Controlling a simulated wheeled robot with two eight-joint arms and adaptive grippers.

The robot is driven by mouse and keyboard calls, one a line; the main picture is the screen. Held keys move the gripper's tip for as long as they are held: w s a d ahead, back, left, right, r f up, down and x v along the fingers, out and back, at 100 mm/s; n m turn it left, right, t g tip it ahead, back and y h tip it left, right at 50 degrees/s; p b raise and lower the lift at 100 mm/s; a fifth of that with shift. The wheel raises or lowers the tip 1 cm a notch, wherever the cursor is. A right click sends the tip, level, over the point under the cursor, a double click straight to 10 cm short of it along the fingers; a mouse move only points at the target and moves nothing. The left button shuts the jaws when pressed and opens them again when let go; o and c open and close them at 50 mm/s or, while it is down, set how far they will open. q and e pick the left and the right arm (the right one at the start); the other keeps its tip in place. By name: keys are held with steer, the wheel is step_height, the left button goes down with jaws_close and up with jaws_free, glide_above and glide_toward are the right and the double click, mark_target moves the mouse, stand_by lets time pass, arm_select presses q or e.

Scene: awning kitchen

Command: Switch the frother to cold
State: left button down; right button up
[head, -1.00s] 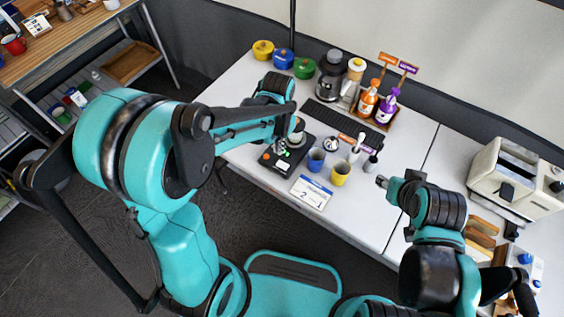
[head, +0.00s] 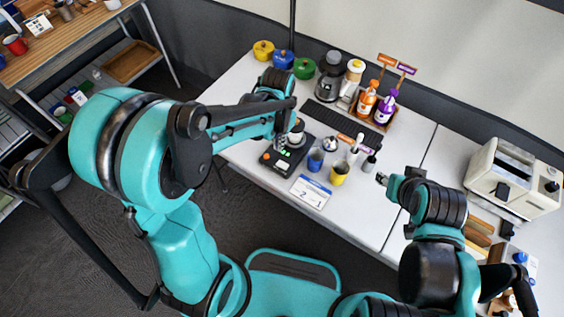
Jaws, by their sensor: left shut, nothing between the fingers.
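The frother (head: 271,161) is a black base on the white table, left of the cups, with small green lights and an orange-red spot on its top. A pale jug (head: 297,137) stands on its far part. My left gripper (head: 281,145) is shut and empty, its tips right at the frother's top beside the jug. My arm partly hides the frother, and I cannot tell whether the fingertips touch a control. My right gripper (head: 382,179) is over the table's right part, away from the frother; its fingers are too small to read.
A blue cup (head: 316,160), a yellow cup (head: 339,174) and a white card (head: 311,192) stand close right of the frother. Behind are a black grate (head: 322,117), bottles and coloured pots. A toaster (head: 515,176) stands at the right.

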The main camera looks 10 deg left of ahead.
arm_select(q)
steer(key=shift+r+p, duration=1)
steer(key=shift+r, duration=0.35)
steer(key=shift+r, duration=0.1)
steer(key=s+a+r+n+t, duration=0.4)
steer(key=s+r+t, duration=0.3)
steer(key=s+r, duration=0.3)
steer(key=shift+s+a+r, duration=0.2)
steer(key=shift+s+a, duration=0.05)
steer(key=shift+a, duration=0.15)
